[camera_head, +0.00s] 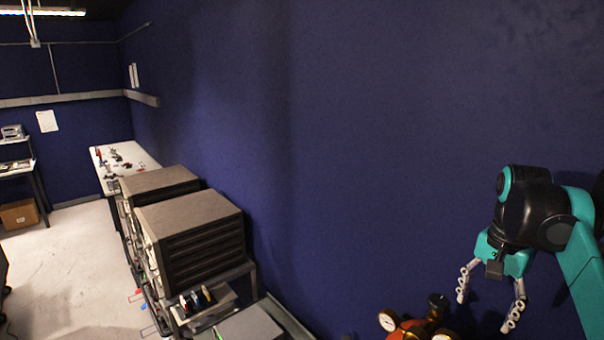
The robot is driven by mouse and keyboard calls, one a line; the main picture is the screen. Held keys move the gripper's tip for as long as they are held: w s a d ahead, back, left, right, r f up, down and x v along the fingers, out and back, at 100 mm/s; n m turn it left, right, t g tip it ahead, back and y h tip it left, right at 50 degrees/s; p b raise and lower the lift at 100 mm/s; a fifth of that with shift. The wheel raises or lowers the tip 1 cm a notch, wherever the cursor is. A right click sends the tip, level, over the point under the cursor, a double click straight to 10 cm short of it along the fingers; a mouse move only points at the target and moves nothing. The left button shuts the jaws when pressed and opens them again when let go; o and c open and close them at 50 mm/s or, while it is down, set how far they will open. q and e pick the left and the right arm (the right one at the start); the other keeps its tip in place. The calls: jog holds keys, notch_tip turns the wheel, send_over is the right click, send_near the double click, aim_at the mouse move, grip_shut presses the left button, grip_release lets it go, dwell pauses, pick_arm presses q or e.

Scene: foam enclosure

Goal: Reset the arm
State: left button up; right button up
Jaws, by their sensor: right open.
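My right arm comes in from the right edge, teal and black. My right gripper (487,312) hangs pointing down in front of the blue wall. Its two grey fingers are spread apart and nothing is between them. It is to the right of the red and brass gauge fitting (408,328) at the bottom edge. My left gripper and left arm are not in the picture.
Dark ribbed cabinets (190,236) stand on a metal bench along the blue wall (370,130). Behind them is a white table (128,157) with small parts. A cardboard box (19,214) lies under a shelf at far left. The pale floor (70,260) at left is mostly clear.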

jog(key=s+a+f+n+t, duration=0.35)
jog(key=a+f+n, duration=0.25)
jog(key=a+f, duration=0.35)
jog(key=s+a+f+n+t, duration=0.3)
jog(key=s+a+f+n, duration=0.25)
jog(key=a+f, duration=0.45)
pick_arm(q)
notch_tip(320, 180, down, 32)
jog(key=b, duration=3.2)
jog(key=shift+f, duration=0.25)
pick_arm(e)
notch_tip(320, 180, down, 34)
jog(key=d, duration=0.1)
jog(key=shift+w, duration=0.15)
